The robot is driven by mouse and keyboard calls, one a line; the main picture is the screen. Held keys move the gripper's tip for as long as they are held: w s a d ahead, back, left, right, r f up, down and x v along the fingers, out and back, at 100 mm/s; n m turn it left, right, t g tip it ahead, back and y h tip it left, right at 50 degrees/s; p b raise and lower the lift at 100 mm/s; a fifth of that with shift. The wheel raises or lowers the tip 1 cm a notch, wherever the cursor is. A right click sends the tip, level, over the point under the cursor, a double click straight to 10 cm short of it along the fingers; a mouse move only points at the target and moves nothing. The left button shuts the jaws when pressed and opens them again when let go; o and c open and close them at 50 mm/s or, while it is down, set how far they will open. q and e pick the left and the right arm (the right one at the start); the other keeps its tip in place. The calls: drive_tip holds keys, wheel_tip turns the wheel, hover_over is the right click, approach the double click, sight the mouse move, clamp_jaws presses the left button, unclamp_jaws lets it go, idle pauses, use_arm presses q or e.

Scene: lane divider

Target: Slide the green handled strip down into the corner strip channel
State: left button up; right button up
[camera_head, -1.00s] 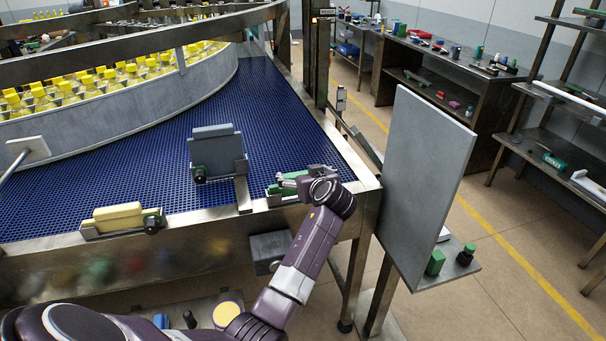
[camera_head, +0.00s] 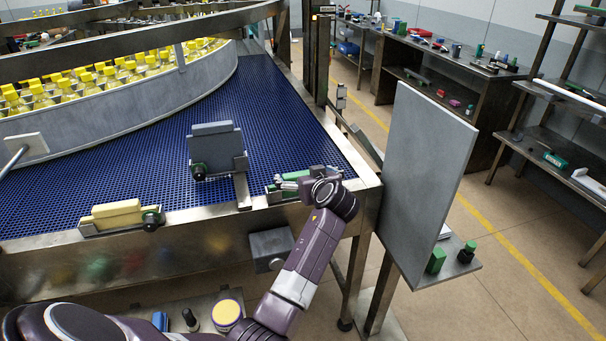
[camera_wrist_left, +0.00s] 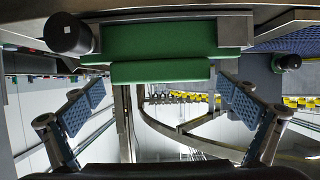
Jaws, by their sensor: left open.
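The green handled strip (camera_head: 283,188) sits at the conveyor's front rail, near its right corner. A metal channel (camera_head: 275,198) runs along its lower front; I cannot tell how deep the strip sits in it. My left gripper (camera_head: 292,181) is at the strip and partly hides it. In the left wrist view the green block and its bar-shaped handle (camera_wrist_left: 160,71) lie just beyond the fingertips. The left gripper is open there, with one blue-padded finger on each side (camera_wrist_left: 162,98) and nothing between them. My right gripper is in no view.
A grey plate holder (camera_head: 217,152) with a dark knob stands left of the strip. A yellow strip (camera_head: 117,213) in a bracket is farther left on the rail. A tall grey panel (camera_head: 425,170) stands to the right. Blue conveyor mesh (camera_head: 275,110) lies clear behind.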

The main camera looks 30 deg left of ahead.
use_arm(q)
drive_tip(key=v, duration=0.6)
drive_tip(key=shift+s+r, duration=0.15)
